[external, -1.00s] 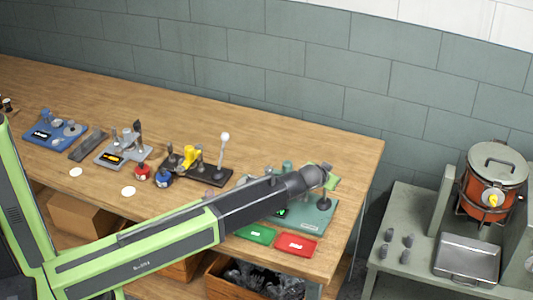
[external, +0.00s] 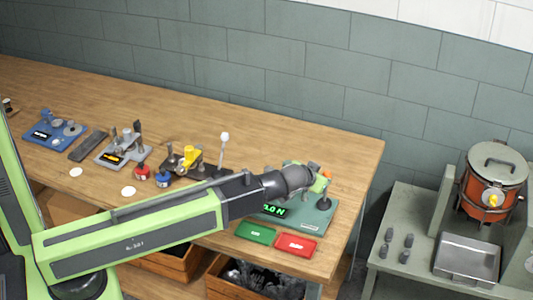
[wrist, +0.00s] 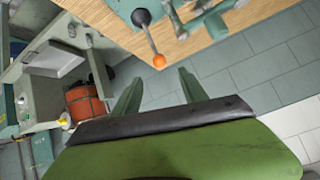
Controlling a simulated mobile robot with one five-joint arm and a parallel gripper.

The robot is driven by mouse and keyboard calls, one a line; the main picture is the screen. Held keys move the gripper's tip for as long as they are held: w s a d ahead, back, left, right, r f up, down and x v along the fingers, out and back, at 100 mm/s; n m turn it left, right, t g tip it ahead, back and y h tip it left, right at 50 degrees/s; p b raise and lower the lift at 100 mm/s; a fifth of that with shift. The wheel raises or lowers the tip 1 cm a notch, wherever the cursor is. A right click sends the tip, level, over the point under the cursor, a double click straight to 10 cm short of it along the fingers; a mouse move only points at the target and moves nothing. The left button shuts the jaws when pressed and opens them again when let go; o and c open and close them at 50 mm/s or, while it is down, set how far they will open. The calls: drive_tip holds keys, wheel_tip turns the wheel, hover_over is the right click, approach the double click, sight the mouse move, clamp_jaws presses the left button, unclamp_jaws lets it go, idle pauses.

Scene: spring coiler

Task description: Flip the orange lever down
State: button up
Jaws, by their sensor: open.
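The orange lever's ball tip (wrist: 159,61) shows in the wrist view, on a thin rod running up toward a dark ball on the teal machine. My gripper (wrist: 160,75) is open, and the orange tip lies just beyond its two green fingertips, roughly centred between them; I cannot tell the depth. In the external view a small patch of the orange tip (external: 327,173) shows beside my gripper (external: 319,183). The teal spring coiler (external: 300,217) sits at the right end of the bench, with a lit green display and a dark knob. My arm hides part of it.
A green tray (external: 255,232) and a red tray (external: 296,243) lie in front of the coiler. A white-tipped lever (external: 224,137) and a yellow part (external: 187,156) stand to the left. The bench's right edge is close by. A side table holds an orange pot (external: 490,196).

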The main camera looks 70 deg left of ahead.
drive_tip(key=shift+v, duration=0.95)
